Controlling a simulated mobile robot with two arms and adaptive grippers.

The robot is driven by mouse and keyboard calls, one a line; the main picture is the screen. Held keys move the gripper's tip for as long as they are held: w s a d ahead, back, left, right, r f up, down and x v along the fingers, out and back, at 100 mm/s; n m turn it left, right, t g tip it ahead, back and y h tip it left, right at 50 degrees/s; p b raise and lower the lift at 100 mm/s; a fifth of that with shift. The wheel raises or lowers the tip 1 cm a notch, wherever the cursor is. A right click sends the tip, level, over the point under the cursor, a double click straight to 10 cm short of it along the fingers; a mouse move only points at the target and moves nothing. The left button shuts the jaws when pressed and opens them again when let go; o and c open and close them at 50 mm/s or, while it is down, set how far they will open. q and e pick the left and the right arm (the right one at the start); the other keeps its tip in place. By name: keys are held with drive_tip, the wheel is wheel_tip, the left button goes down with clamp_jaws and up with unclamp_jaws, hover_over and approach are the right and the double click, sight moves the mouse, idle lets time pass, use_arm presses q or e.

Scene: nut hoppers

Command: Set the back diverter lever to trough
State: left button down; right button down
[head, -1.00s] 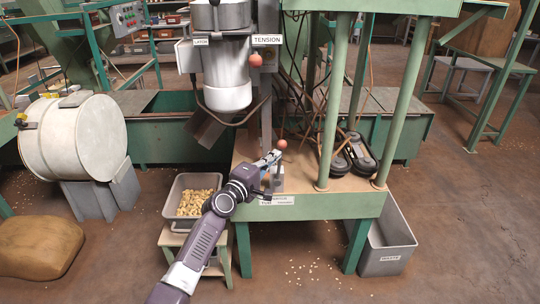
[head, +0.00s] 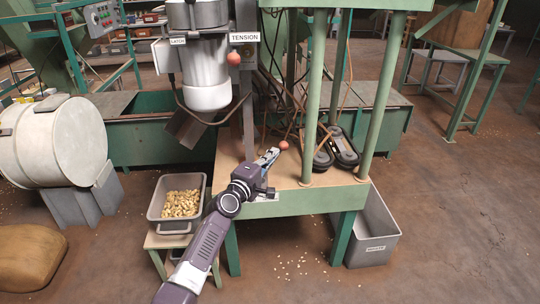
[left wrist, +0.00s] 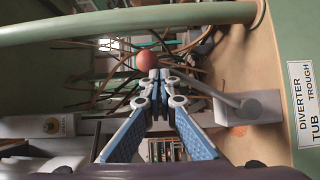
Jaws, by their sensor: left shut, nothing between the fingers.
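The diverter lever is a grey rod with a red ball knob (head: 283,145) on the front of the green stand. In the left wrist view its knob (left wrist: 145,61) is just beyond my fingertips. The rod runs from a grey block (left wrist: 248,106) and leans toward the TROUGH end of the label (left wrist: 307,103), away from TUB. My left gripper (head: 270,156) is shut and empty beside the knob; it also shows in the left wrist view (left wrist: 158,80). I cannot tell whether it touches the lever. My right gripper is out of view.
A grey tub of nuts (head: 155,213) stands on a small stool at the left. A grey waste bin (head: 375,250) is under the stand's right side. Green posts (head: 312,100) rise behind the lever. The tension lever's red knob (head: 233,58) hangs above.

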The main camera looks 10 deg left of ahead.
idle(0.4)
use_arm(q)
drive_tip(key=shift+s, duration=0.15)
drive_tip(key=v, duration=1.1)
drive_tip(key=shift+s, duration=0.35)
